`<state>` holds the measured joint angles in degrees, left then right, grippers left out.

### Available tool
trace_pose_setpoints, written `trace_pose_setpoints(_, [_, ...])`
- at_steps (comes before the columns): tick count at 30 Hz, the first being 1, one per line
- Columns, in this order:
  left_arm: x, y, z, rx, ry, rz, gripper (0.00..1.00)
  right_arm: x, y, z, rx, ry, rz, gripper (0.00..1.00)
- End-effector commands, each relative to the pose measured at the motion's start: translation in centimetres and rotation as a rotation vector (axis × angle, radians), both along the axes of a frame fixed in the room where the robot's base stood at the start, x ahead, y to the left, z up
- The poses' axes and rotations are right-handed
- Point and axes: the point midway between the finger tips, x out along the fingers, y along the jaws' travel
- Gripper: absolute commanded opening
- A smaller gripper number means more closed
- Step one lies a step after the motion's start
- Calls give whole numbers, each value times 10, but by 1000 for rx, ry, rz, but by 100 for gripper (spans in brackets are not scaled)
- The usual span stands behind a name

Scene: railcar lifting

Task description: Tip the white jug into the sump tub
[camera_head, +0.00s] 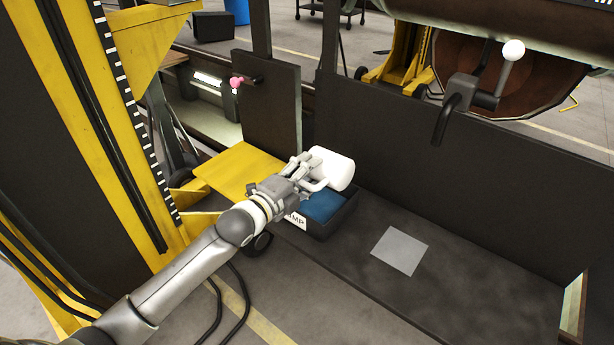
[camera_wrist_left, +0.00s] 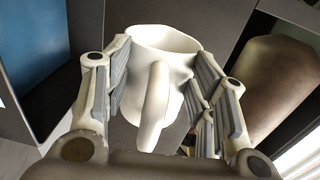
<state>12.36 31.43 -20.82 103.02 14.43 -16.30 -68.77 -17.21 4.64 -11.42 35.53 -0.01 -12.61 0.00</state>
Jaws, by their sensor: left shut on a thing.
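The white jug (camera_head: 334,169) is in my left gripper (camera_head: 309,172), above the sump tub. It is tilted well over, lying nearly on its side in the head view. In the left wrist view the jug (camera_wrist_left: 165,45) sits between the two fingers (camera_wrist_left: 160,95), with its handle (camera_wrist_left: 154,105) toward the camera. The sump tub (camera_head: 338,217) is a dark box with a blue inside and a white label partly hidden by my gripper. No liquid shows leaving the jug. My right gripper is not in view.
The tub stands on a dark bench (camera_head: 456,290) beside a yellow plate (camera_head: 238,168). A grey square (camera_head: 400,250) lies on the bench to the right. A dark upright panel (camera_head: 480,180) runs behind. A lever with a white knob (camera_head: 513,50) is at upper right.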

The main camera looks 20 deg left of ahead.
Motion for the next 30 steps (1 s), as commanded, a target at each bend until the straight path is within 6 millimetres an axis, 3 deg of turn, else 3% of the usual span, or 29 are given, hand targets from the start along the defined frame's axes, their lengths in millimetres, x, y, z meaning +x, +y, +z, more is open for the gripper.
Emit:
trace_pose_setpoints(10, [-4,-7,-1,133,-62,-12,16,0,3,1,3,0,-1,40])
trace_pose_setpoints(16, [-6,-13,-6,271,-114,-14,16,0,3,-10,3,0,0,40])
trace_pose_setpoints(21, [-10,-22,-12,558,-217,-17,16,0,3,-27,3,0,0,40])
trace_pose_setpoints(29, [-12,-28,-1,1047,-390,-17,16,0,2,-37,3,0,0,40])
trace_pose_setpoints(30, [-11,-27,9,1110,-410,-17,16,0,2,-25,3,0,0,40])
